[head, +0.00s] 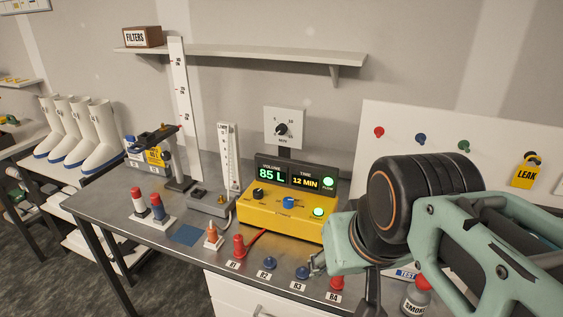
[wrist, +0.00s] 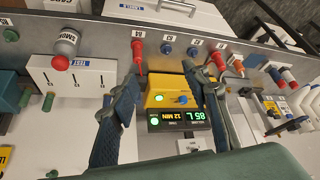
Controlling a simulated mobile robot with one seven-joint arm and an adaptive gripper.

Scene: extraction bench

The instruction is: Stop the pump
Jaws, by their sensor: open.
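The yellow pump (head: 285,217) stands on the bench. Its dark display (head: 288,176) reads 85 L and 12 MIN, with a green-lit FLOW lamp (head: 328,182). On its top are a black knob (head: 258,193), a blue knob (head: 289,202) and a green-lit button (head: 318,212). In the wrist view the pump (wrist: 161,83) appears upside down between and beyond my fingers, with its blue knob (wrist: 183,99) visible; the right finger covers part of it. My gripper (wrist: 162,72) is open and empty. In the head view my arm covers the pump's right end.
Plugs labelled R1 to R4, including red R1 (head: 239,246) and blue R2 (head: 270,263), line the bench's front edge. A smoke canister (head: 416,297) and white pegboard (head: 397,122) are at right.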

